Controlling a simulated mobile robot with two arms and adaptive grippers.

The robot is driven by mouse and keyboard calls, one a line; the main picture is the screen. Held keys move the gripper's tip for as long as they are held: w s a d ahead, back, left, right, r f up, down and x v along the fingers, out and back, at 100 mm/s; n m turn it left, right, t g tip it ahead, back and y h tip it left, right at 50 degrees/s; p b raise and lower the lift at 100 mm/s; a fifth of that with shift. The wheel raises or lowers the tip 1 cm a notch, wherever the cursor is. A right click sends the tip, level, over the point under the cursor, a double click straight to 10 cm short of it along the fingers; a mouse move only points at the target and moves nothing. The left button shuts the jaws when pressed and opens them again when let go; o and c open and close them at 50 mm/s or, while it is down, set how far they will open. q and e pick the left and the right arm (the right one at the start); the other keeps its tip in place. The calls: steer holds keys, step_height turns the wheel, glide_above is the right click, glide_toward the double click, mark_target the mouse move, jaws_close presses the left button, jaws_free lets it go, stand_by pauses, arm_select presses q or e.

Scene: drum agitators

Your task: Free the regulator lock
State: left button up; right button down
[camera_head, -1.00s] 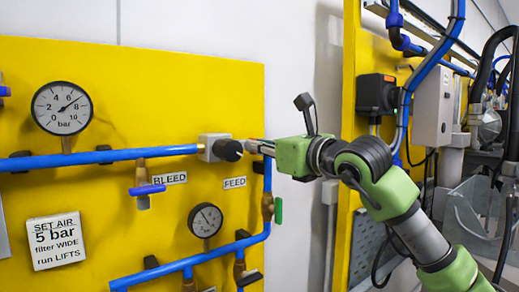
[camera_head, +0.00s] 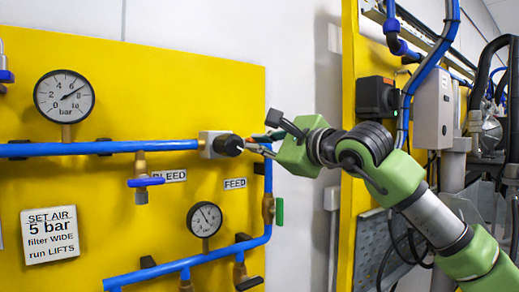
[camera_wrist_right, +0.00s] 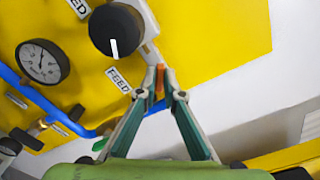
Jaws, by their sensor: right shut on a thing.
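The regulator is a pale grey block (camera_head: 206,145) with a round black knob (camera_head: 229,146), at the right end of the upper blue pipe. In the right wrist view the knob (camera_wrist_right: 114,30) carries a white mark. My right gripper (camera_head: 257,141) is just right of the knob, its wrist tilted. In the wrist view its fingertips (camera_wrist_right: 160,88) are shut on a small orange piece (camera_wrist_right: 160,80) beside the regulator, which looks like the lock. The fingers hide most of it. My left gripper is not in view.
The yellow panel (camera_head: 110,200) holds a large gauge (camera_head: 64,96) with its needle up and right, and a smaller gauge (camera_head: 204,219). A blue-handled bleed valve (camera_head: 145,182) and a green-handled valve (camera_head: 279,211) stick out below. White wall (camera_head: 300,60) lies right of the panel.

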steer(key=shift+f+n+b, duration=0.1)
steer(key=shift+n+b, duration=0.2)
steer(key=shift+n, duration=3)
steer(key=c, duration=2.2)
jaws_free()
steer(key=shift+o, duration=0.2)
steer(key=shift+a, duration=0.1)
steer(key=v, duration=1.2)
